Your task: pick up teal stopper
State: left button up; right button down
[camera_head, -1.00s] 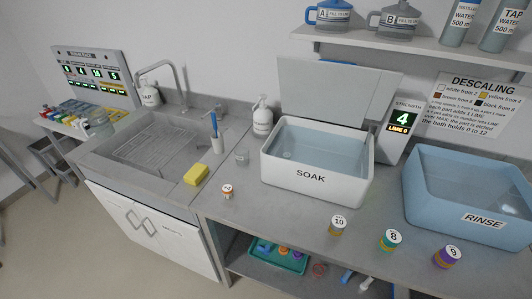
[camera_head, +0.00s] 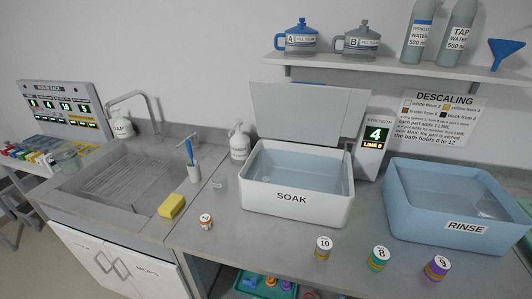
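A small round teal piece with a yellow band and a white top marked 8 (camera_head: 378,258) stands upright near the front edge of the counter, in front of the blue RINSE basin (camera_head: 440,238). It is the teal item that best fits the stopper, though its exact kind cannot be told. A purple one marked 9 (camera_head: 437,268) stands to its right and a gold one marked 10 (camera_head: 323,248) to its left. An orange-banded one with a white top (camera_head: 206,222) stands farther left. Neither of my grippers is in view.
The white SOAK basin (camera_head: 293,210) with raised lid (camera_head: 308,112) stands behind the pieces. A yellow sponge (camera_head: 172,206) lies by the sink (camera_head: 125,190). A teal tray (camera_head: 250,291) with colored pieces sits on the lower shelf. The counter front between pieces is clear.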

aim_at(377, 261)
jog(key=z, duration=1.15)
